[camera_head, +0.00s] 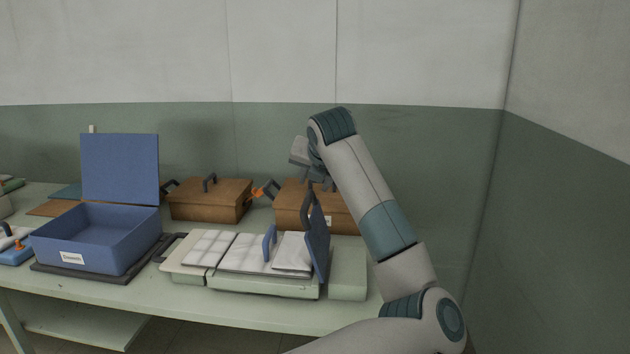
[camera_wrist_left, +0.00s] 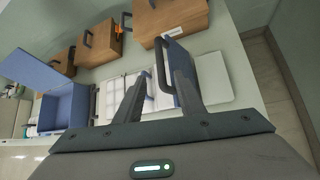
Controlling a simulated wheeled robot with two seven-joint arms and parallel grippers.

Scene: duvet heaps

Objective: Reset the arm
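My left arm rises at the right of the head view and bends over the table. Its left gripper (camera_head: 309,198) points down beside an upright blue panel (camera_head: 318,245). In the left wrist view the two fingers of this gripper (camera_wrist_left: 158,84) stand apart. The blue panel (camera_wrist_left: 182,62) and its dark handle (camera_wrist_left: 160,66) show near and partly behind the fingertips. I see nothing clamped, though contact with the handle cannot be judged. My right gripper is not in view.
White folded pieces (camera_head: 245,252) lie on a pale green base (camera_head: 347,275). An open blue box (camera_head: 95,240) stands at left. Brown lidded boxes (camera_head: 210,200) line the back. The wall (camera_head: 570,190) closes off the right; floor lies between it and the table.

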